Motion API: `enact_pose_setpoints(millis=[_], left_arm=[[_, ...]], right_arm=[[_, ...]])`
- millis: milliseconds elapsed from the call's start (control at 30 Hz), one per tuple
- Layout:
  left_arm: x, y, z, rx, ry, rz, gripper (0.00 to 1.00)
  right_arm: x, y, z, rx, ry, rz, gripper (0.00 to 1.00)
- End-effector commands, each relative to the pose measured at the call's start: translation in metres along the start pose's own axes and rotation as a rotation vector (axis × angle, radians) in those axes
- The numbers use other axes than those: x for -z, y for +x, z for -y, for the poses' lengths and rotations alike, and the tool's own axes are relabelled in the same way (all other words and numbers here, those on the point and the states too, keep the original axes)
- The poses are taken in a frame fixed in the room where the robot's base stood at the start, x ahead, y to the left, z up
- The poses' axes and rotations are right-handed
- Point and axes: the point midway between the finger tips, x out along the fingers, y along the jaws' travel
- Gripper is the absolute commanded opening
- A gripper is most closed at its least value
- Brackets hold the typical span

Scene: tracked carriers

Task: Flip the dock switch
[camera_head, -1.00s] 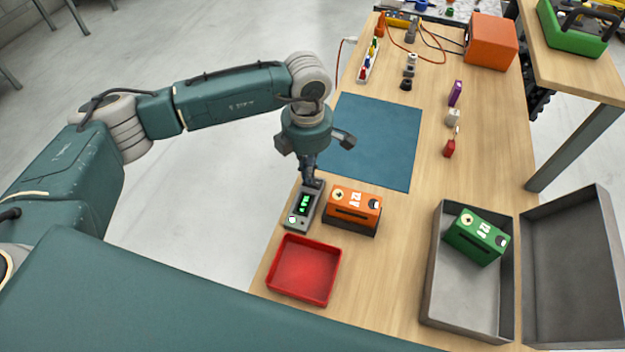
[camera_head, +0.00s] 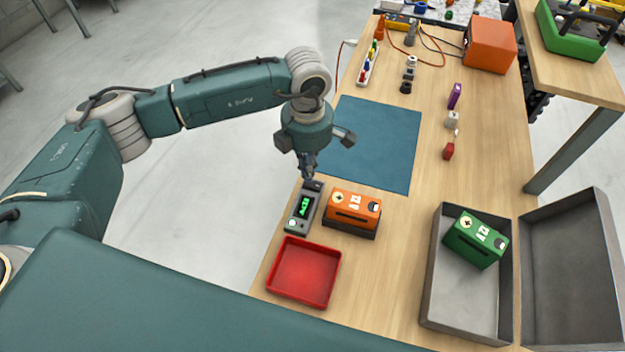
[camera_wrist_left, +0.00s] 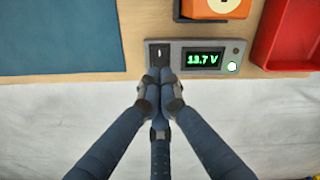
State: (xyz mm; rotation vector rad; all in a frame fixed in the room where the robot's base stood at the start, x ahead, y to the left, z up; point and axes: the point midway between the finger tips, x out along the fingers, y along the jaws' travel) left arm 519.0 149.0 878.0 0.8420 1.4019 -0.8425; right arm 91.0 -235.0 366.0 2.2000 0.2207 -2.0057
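The dock (camera_head: 303,207) is a grey box at the table's near left edge with a lit green display. In the left wrist view the dock (camera_wrist_left: 205,72) reads 13.7 V, and its round light glows green-white. The dock switch (camera_wrist_left: 159,53) is in a dark panel at the left end of the dock in that view. My left gripper (camera_head: 308,177) is over that end, pointing down. Its fingers (camera_wrist_left: 163,77) are together with nothing visible between them, just beside the switch; I cannot tell whether they touch it. My right gripper is not in view.
An orange battery (camera_head: 354,206) stands beside the dock. A red tray (camera_head: 304,272) lies in front. A grey open box (camera_head: 433,277) holds a green battery (camera_head: 476,239). A blue mat (camera_head: 375,140) lies clear behind.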

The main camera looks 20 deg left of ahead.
Motion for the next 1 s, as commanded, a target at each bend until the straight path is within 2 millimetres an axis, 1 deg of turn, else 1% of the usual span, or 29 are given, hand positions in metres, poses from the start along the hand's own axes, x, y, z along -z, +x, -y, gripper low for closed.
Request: enact_pose_setpoints(millis=[33, 500, 600, 1000], left_arm=[[0.0, -0.007, 0.0, -0.001, 0.0, 0.0, 0.0], [0.0, -0.044, 0.0, -0.001, -0.001, 0.0, 0.0], [0.0, -0.046, 0.0, -0.001, -0.001, 0.0, 0.0], [0.0, -0.046, 0.0, 0.0, -0.001, 0.0, 0.0]], right_arm=[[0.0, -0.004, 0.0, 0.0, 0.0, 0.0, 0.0], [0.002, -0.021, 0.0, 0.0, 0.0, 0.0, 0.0], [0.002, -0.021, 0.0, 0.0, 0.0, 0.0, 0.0], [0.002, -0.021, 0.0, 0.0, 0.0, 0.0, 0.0]])
